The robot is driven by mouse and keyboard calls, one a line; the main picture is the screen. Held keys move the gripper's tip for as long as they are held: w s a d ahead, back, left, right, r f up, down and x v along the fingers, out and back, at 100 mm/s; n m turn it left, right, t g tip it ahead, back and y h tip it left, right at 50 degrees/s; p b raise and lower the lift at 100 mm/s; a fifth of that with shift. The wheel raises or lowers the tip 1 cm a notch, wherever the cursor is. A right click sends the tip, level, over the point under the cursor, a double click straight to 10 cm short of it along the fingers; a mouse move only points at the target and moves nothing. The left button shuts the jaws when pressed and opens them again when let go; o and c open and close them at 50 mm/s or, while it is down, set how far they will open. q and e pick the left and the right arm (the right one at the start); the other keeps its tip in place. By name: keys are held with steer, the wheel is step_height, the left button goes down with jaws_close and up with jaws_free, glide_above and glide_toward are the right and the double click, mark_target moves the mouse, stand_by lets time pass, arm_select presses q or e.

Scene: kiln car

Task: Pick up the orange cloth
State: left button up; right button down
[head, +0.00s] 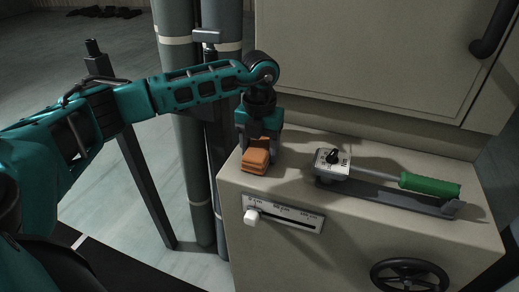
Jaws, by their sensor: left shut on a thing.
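The orange cloth (255,161) is a small folded stack at the left end of the beige cabinet's ledge in the head view. My left gripper (259,137) points down over it and is shut on it. The gripper's fingers hide part of the cloth's upper side. The cloth's lower edge is at or close to the ledge surface; I cannot tell whether it touches. My right gripper is not in view.
On the ledge (300,190), right of the cloth, are a white box with a black knob (332,160) and a green-handled tool (429,185) by a dark metal bar. A slider (252,216) and handwheel (410,275) are on the front. Vertical pipes (184,110) stand left.

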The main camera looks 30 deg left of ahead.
mark_target(260, 147)
arm_select(q)
step_height(260, 147, up, 20)
steer(key=p, duration=0.2)
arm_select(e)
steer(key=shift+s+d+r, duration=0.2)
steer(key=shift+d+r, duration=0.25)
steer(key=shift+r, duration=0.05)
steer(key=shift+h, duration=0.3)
arm_select(q)
steer(key=o, duration=0.5)
steer(key=c, duration=0.4)
steer(key=shift+f, duration=0.1)
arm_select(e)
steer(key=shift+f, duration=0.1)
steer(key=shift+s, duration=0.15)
